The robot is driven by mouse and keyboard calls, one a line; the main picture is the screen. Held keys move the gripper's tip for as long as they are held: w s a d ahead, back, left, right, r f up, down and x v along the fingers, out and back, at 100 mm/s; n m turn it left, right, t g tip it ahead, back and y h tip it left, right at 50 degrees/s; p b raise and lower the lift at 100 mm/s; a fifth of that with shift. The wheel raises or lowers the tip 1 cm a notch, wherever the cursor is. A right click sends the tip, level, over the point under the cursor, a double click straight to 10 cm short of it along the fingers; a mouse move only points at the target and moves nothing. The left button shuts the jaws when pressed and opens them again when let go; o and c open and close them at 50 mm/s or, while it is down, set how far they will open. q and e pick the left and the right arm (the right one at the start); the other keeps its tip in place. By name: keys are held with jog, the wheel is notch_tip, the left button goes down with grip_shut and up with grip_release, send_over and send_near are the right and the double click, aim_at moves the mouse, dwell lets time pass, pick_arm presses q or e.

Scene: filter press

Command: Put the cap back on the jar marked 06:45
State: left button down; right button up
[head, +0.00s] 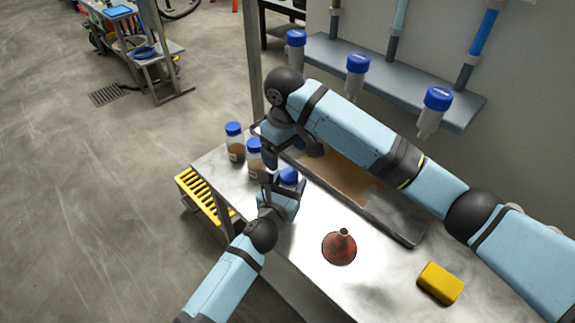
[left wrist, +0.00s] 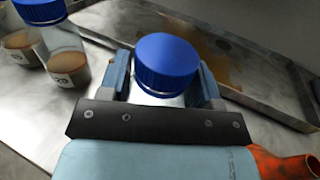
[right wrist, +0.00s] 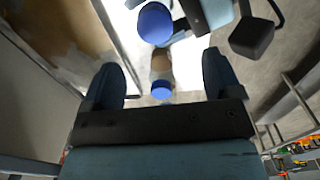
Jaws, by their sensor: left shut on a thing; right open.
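My left gripper (head: 283,186) is shut on a jar with a blue cap (head: 289,175). In the left wrist view this cap (left wrist: 167,63) sits on top between the fingers, and the jar body is mostly hidden. Two other blue-capped jars with brown contents, one at the corner (head: 236,150) and one beside it (head: 254,165), stand on the steel bench. My right gripper (head: 269,153) is open and empty near these jars. In the right wrist view, a blue-capped jar (right wrist: 161,72) shows beyond its fingers. The label times are too small to read.
A shallow metal tray (head: 395,223) with brown residue lies along the bench's wall side. A red-brown funnel (head: 339,249) and a yellow sponge-like block (head: 440,283) are on the bench. Blue-capped tubes (head: 357,66) are on the wall shelf.

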pick_arm(q)
jog(key=shift+a, duration=0.1)
pick_arm(e)
notch_tip(320, 180, up, 5)
jog(key=shift+w+d+f, duration=0.1)
jog(key=shift+w+d, duration=0.05)
pick_arm(q)
jog(key=shift+c, duration=1.1)
grip_release()
jog(key=shift+f, duration=0.1)
jog(key=v, duration=1.3)
jog(key=shift+s, duration=0.35)
pick_arm(e)
jog(key=shift+f, duration=0.15)
pick_arm(q)
jog(key=shift+a, duration=0.1)
